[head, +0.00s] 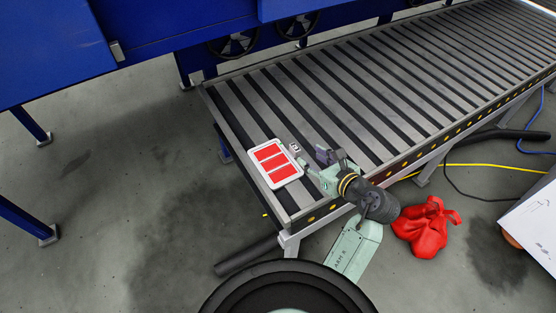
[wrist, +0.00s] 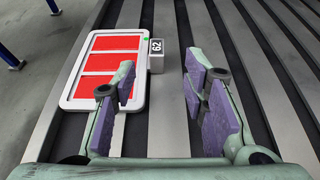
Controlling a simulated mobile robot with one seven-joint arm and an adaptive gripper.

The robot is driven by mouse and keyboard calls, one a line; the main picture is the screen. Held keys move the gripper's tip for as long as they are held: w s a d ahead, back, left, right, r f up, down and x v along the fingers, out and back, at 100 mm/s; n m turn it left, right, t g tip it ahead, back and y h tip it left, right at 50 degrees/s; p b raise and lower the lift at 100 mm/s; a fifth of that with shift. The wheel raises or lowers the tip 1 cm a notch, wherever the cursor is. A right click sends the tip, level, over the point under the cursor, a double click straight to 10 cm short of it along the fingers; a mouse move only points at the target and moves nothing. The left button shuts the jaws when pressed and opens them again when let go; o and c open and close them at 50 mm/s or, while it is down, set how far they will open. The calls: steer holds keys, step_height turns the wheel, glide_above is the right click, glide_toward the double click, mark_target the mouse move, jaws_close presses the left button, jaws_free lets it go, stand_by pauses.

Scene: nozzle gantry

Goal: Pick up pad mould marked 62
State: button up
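The pad mould marked 62 (head: 272,163) lies flat on the near left end of the roller conveyor. It has a pale frame and red panels, and it also shows at the left of the wrist view (wrist: 92,66). A small grey block (wrist: 156,56) with a white label reading 62 stands out from its right edge. My gripper (wrist: 160,95) is open and empty, with purple pads on its fingers. In the wrist view the left finger overlaps the mould's lower right part. In the head view my gripper is just right of the mould; its fingertips are partly hidden.
The slatted conveyor (head: 385,105) runs away to the upper right, its rollers clear. A blue machine (head: 165,35) stands behind it. A red bag-like item (head: 426,228) lies on the floor at right, near a yellow cable (head: 490,166). A black tube (head: 247,254) lies on the floor.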

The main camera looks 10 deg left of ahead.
mark_target(296, 148)
steer(key=x, duration=0.3)
steer(key=p+x, duration=0.1)
steer(key=x, duration=0.3)
steer(key=shift+w+a, duration=0.1)
steer(key=shift+a, duration=0.25)
steer(key=shift+c, duration=0.2)
jaws_close()
steer(key=shift+r, duration=0.15)
